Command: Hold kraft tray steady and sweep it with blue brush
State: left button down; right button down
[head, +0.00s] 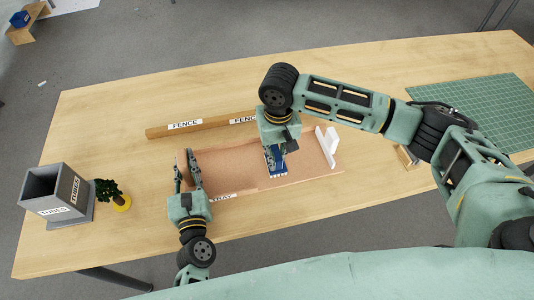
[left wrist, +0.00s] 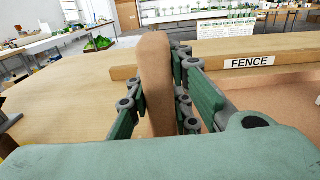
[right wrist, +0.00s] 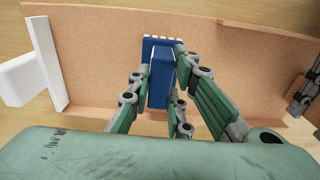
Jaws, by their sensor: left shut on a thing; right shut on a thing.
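The kraft tray (head: 235,181) lies on the table in front of the fence, long and shallow with low brown walls. My left gripper (head: 187,165) is at its left end, shut on the tray's end wall; the left wrist view shows that wall (left wrist: 156,80) between the fingers. My right gripper (head: 277,150) is above the middle of the tray, shut on the blue brush (head: 276,164). In the right wrist view the brush (right wrist: 160,75) stands between the fingers, its pale bristle edge over the tray floor. Whether the bristles touch the floor I cannot tell.
A wooden bar labelled FENCE (head: 200,124) lies behind the tray. A white upright piece (head: 326,145) stands at the tray's right end. A green cutting mat (head: 480,112) lies right.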

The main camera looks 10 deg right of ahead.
pick_arm(q)
jog(key=shift+s+a+f, duration=0.1)
jog(key=shift+f, duration=0.25)
pick_arm(e)
jog(key=shift+d+f, duration=0.15)
jog(key=shift+d, duration=2.2)
jog(key=shift+a, duration=0.45)
jog(key=shift+s+a, duration=0.15)
jog(key=shift+a, duration=4.9)
notch_tip(320, 180, up, 3)
jog(key=shift+f, duration=0.15)
jog(key=shift+r, duration=2.85)
pick_arm(q)
jog(key=c, duration=2)
grip_release()
jog(key=o, duration=0.5)
jog(key=shift+w+r, duration=0.1)
jog(key=shift+w, duration=0.1)
pick_arm(e)
jog(key=shift+w, duration=0.2)
